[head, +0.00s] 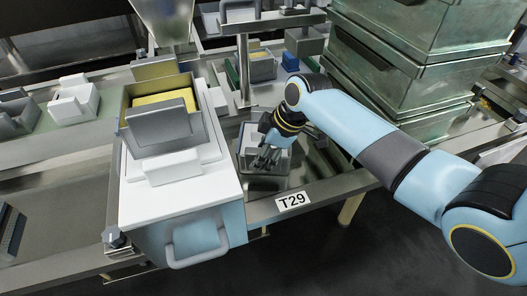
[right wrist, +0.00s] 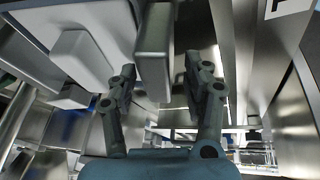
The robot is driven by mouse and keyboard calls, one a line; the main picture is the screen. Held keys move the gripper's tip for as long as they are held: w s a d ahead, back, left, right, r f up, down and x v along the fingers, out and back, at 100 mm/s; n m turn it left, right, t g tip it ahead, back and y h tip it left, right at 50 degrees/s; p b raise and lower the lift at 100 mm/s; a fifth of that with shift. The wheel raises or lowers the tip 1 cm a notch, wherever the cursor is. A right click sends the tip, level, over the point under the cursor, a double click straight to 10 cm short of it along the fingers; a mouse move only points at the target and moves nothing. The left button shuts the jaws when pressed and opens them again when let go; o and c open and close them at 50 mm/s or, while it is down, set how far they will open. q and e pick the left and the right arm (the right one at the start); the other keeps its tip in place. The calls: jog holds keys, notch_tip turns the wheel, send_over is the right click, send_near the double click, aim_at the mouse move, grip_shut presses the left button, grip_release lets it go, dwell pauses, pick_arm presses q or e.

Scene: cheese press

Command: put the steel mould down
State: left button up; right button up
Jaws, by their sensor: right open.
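The steel mould (head: 281,166) appears as a grey block low in the steel bay in front of the press column, partly hidden by my right gripper. My right gripper (head: 266,158) points down at it, at the end of the blue arm from the right. In the right wrist view, my right gripper (right wrist: 163,80) is open, with a finger on each side of a grey upright bar (right wrist: 155,45), seemingly part of the mould. Gaps show beside the bar. Whether the mould rests fully on the bay floor cannot be seen. My left gripper is not in view.
A white-topped box (head: 135,200) holding a grey mould with yellow contents (head: 160,125) stands just left of the bay. Stacked green metal crates (head: 430,75) rise at the back right. A white block (head: 75,100) sits far left.

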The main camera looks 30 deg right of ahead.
jog(key=p+v, duration=0.3)
jog(key=v, duration=0.9)
jog(key=shift+d, duration=0.1)
